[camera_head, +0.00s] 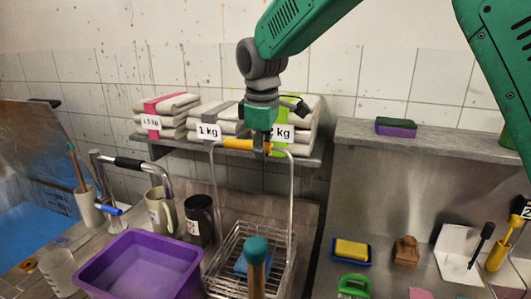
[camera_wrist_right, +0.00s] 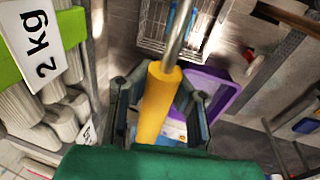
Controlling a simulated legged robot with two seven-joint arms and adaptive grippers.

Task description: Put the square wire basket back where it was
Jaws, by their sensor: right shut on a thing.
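The square wire basket (camera_head: 221,264) is in the lower middle of the head view, with a tall wire bail and a yellow grip (camera_head: 236,144) at its top. A blue thing (camera_head: 241,265) shows inside it. My right gripper (camera_head: 260,146) comes down from above and is shut on the yellow grip. In the wrist view the gripper's fingers (camera_wrist_right: 160,112) stand either side of the yellow grip (camera_wrist_right: 158,98), with the basket (camera_wrist_right: 152,24) beyond. I cannot tell whether the basket hangs or rests on something. My left gripper is not in view.
A purple tub (camera_head: 142,266) stands close left of the basket, with a dark mug (camera_head: 200,219) and a pale jug (camera_head: 160,210) behind. A teal-topped wooden handle (camera_head: 256,252) rises in front of the basket. A shelf (camera_head: 325,150) with labelled stacks lies behind the gripper.

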